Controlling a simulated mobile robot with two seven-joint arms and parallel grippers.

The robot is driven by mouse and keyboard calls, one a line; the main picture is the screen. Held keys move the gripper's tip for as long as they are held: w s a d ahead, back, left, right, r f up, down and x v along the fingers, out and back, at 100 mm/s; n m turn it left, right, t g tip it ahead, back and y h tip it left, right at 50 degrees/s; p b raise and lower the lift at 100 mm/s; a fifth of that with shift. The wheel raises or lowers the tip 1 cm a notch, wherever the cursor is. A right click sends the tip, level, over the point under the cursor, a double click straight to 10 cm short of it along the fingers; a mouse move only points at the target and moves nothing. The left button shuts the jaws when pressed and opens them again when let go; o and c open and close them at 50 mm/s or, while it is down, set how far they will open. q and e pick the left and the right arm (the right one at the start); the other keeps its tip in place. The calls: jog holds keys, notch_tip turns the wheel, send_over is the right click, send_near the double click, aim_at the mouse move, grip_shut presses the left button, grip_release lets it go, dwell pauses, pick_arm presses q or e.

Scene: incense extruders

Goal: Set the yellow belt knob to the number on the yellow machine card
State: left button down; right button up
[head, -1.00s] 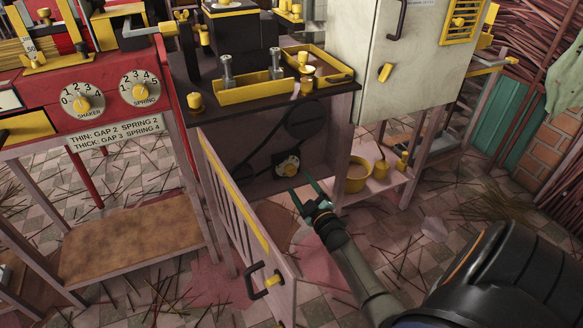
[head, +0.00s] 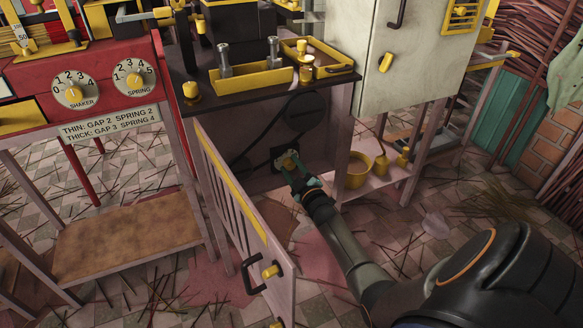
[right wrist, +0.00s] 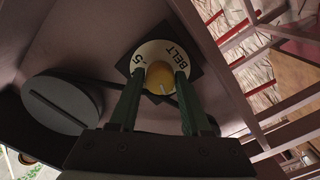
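The yellow belt knob (right wrist: 160,78) sits on a round white dial plate marked BELT (right wrist: 178,55) and 5 in the right wrist view. A white line on the knob points toward the lower part of the picture. In the head view the dial (head: 286,158) is low inside the dark machine, partly covered by my gripper. My right gripper (head: 298,178) is at the dial, its two fingers on either side of the knob in the right wrist view (right wrist: 158,80). I cannot tell whether they touch it. I cannot make out the yellow machine card. My left gripper is out of view.
An open slatted door (head: 232,195) stands left of my right arm. A dark pulley (right wrist: 62,102) is beside the dial. A shelf with a yellow pot (head: 355,172) is to the right. The red machine (head: 105,75) has shaker and spring dials and a sign.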

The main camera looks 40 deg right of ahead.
grip_shut()
dwell(0.4)
jog(key=m+p, duration=0.1)
jog(key=m, duration=0.2)
jog(key=shift+m, duration=0.4)
jog(key=shift+m+p, duration=0.55)
jog(key=shift+m, duration=0.85)
jog(key=shift+o, duration=2.3)
grip_release()
